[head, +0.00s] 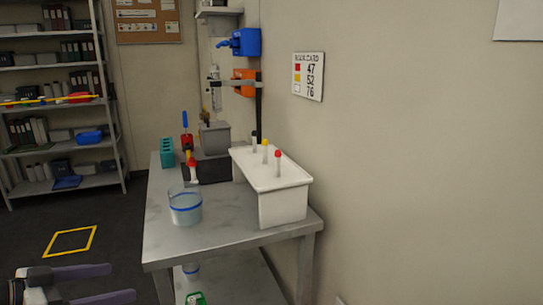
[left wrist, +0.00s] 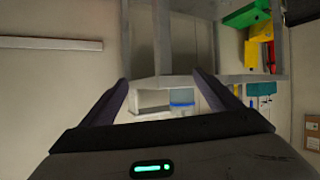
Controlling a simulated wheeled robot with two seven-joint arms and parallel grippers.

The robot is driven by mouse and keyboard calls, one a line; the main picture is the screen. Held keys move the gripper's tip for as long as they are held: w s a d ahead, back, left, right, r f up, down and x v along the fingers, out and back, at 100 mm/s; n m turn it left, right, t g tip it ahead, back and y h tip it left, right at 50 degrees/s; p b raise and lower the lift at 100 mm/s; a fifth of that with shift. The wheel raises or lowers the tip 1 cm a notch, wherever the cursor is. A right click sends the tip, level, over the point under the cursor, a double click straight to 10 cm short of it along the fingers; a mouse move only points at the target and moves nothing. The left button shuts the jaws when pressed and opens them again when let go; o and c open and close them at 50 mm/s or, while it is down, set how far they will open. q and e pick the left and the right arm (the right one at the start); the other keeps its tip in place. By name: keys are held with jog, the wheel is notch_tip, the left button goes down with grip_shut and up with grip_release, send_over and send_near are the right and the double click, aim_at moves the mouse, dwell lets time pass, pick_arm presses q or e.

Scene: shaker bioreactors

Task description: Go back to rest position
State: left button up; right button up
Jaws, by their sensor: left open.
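My left gripper (head: 108,283) is at the lower left of the head view, left of the metal table (head: 225,238). Its two dark purple fingers are apart with nothing between them. In the left wrist view the gripper (left wrist: 160,92) also shows open, with the table and a clear beaker with a blue band (left wrist: 181,102) beyond its fingers. The same beaker (head: 185,207) stands on the table in the head view, apart from the gripper. My right gripper is not in view.
On the table stand a white box (head: 282,205) with several capped tubes, a teal rack (head: 167,153) and a dark device (head: 212,168). A shelf (head: 65,188) stands at the back left. A yellow square (head: 70,241) marks clear floor.

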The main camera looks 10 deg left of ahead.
pick_arm(q)
jog(key=s+d+f+n+g+y, duration=0.1)
jog(key=s+d+f, duration=0.25)
jog(key=f, duration=0.75)
jog(key=s+d+f+n+g+y, duration=0.1)
jog(key=s+d+f+n+y, duration=0.2)
jog(key=f, duration=0.7)
jog(key=s+d+f, duration=0.4)
jog(key=s+d, duration=0.1)
jog(key=d, duration=0.4)
jog(key=s+d+f+m, duration=0.1)
jog(key=s+d+f, duration=0.3)
jog(key=d, duration=0.4)
jog(key=shift+s+d+g, duration=0.3)
jog(key=shift+s+d, duration=0.1)
jog(key=shift+s, duration=0.4)
